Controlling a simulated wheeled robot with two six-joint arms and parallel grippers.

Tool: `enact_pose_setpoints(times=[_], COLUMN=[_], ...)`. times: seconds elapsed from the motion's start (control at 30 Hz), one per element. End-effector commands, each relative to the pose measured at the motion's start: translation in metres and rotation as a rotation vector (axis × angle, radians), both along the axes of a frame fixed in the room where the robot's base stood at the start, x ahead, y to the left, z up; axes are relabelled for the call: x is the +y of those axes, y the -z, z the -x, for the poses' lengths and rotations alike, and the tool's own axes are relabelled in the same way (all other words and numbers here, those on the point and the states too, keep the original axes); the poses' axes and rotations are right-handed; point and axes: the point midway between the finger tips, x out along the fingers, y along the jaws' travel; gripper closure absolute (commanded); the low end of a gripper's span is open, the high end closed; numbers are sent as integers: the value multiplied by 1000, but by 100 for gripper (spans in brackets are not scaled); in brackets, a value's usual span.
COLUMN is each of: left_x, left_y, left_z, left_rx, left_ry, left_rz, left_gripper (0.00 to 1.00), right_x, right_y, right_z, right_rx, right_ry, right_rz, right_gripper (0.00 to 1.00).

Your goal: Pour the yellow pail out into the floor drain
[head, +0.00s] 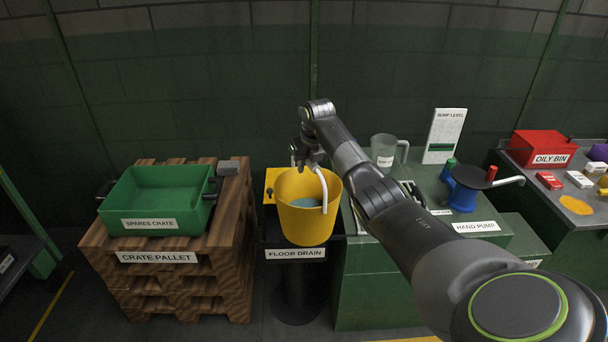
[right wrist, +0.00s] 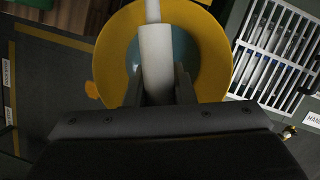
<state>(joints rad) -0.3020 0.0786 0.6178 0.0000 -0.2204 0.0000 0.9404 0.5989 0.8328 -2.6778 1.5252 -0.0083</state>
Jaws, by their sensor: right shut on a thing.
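The yellow pail (head: 306,221) is upright in the head view, with grey-blue liquid (head: 306,202) inside. It is in front of and above the dark stand labelled FLOOR DRAIN (head: 296,254); I cannot tell whether it touches it. My right gripper (head: 311,165) is at the pail's top and shut on its white handle (head: 324,190). In the right wrist view the gripper (right wrist: 157,90) is closed around the white handle grip (right wrist: 156,55), with the yellow pail (right wrist: 219,65) below. The drain's opening is hidden behind the pail. My left gripper does not show.
A green spares crate (head: 150,206) sits on a wooden pallet (head: 224,235) at left. The green bench at right holds a clear jug (head: 384,152), a blue hand pump (head: 464,192) and a level card (head: 444,136). A grate (right wrist: 282,45) shows in the right wrist view.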

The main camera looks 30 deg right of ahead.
Motion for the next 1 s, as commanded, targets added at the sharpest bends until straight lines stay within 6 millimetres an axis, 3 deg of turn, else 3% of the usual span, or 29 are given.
enact_pose_setpoints(times=[0.27,0.63,1.0], left_x=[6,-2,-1], left_y=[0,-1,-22], left_z=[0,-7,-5], left_rx=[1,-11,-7], left_ry=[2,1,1], left_rz=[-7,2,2], left_gripper=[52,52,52], right_x=[-2,-1,-1], right_y=[-6,-8,-35], right_z=[-3,-3,-3], right_rx=[-21,-21,-21], right_ry=[-2,-2,-2], right_rz=[4,4,4], right_gripper=[100,100,100])
